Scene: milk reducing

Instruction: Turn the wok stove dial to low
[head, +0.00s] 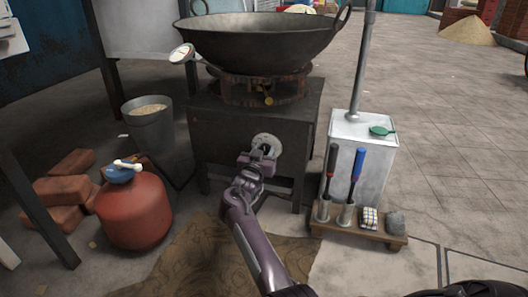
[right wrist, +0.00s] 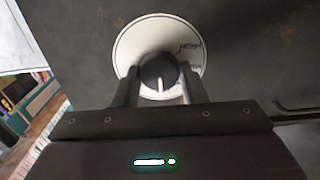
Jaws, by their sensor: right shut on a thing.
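The wok stove (head: 235,140) is a dark metal box stand with a large wok (head: 262,45) on its top ring. Its dial plate (head: 267,142) is a pale disc on the front face. In the right wrist view the dial (right wrist: 159,72) is a dark round knob with a white pointer mark toward the bottom of the picture. The plate (right wrist: 135,40) around it has lettering at the right, partly hidden. My right gripper (right wrist: 158,88) is shut on the dial, one finger on each side. It also shows in the head view (head: 262,156). My left gripper is not in view.
A red gas cylinder (head: 135,212), bricks (head: 68,188) and a grey bucket (head: 151,132) stand to the left. A white canister (head: 372,145) and a wooden rack (head: 350,228) with two handled tools stand close on the right. A brown mat (head: 185,262) lies in front.

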